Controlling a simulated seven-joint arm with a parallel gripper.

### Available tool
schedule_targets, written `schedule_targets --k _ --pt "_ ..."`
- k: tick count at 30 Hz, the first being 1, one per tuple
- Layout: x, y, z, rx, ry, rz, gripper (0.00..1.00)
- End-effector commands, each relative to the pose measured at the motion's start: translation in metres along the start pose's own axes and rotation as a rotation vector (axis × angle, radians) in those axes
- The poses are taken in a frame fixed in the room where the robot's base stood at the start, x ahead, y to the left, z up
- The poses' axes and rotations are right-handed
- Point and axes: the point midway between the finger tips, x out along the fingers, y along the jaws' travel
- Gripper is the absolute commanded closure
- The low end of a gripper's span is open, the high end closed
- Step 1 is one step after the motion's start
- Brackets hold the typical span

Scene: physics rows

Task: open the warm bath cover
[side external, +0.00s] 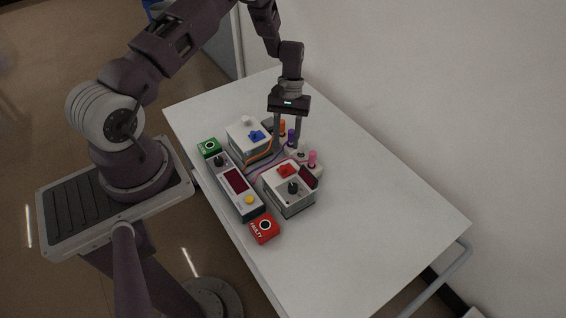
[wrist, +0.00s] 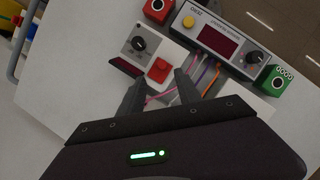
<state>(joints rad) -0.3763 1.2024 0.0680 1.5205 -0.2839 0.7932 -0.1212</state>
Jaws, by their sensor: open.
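A light box with a red piece on its top, which looks like the warm bath (side external: 287,203), stands on the table, with a black knob and a dark red display. The red piece (side external: 286,171) looks like its cover or the cover's handle, lying flat on the top. In the wrist view the red piece (wrist: 159,70) shows between and beyond the fingertips. My gripper (side external: 287,151) is open and empty, pointing down, behind the red-topped box near the coloured probes. It also shows in the wrist view (wrist: 157,79). Whether a fingertip touches anything is unclear.
A similar box with a blue piece (side external: 257,135) stands to the left. A long meter (side external: 236,186) lies in front, between a green block (side external: 209,148) and a red FAULTY block (side external: 264,228). Probes with orange, purple and pink (side external: 312,158) tops and loose wires crowd my gripper. The table's right is clear.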

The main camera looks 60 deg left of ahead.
Motion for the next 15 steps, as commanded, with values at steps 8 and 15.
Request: schedule_targets --k 8,15 --pt "0.051 -0.005 -0.002 -0.017 -0.020 -0.004 0.60" --pt "0.083 -0.005 -0.001 -0.017 -0.018 -0.003 0.60"
